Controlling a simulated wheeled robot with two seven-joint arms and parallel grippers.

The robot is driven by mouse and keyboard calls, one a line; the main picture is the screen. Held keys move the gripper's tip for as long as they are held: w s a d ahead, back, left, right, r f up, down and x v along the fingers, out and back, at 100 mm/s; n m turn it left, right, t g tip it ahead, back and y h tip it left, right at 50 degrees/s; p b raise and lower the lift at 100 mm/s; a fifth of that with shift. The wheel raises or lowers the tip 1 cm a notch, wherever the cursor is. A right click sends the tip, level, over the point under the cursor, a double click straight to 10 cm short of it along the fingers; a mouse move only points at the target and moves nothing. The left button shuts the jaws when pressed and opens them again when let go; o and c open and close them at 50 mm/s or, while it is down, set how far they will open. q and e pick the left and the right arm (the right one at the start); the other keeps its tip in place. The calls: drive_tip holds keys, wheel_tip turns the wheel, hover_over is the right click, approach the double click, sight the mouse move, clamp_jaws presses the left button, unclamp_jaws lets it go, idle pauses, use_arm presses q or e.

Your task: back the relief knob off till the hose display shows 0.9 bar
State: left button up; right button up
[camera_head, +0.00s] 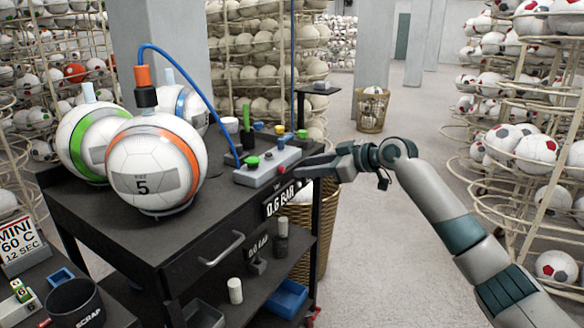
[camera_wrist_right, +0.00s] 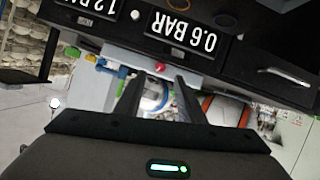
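I cannot tell which is the relief knob. A blue hose (camera_head: 205,88) runs from the orange-striped ball's (camera_head: 155,165) fitting towards the box. A black plate reading 0.6 BAR (camera_head: 281,199) hangs below the box; it also shows inverted in the right wrist view (camera_wrist_right: 181,31). My right gripper (camera_head: 300,168) is at the box's right end, its fingers apart in the right wrist view (camera_wrist_right: 158,88). My left gripper is out of view.
A green-striped ball (camera_head: 90,143) and a blue-striped ball (camera_head: 186,108) stand on the cart. Ball racks (camera_head: 540,150) line the right. A wicker basket (camera_head: 372,110) stands behind on the open floor.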

sight(284, 170)
drive_tip(key=shift+p+x, duration=0.35)
drive_tip(key=shift+x, duration=2.8)
clamp_jaws()
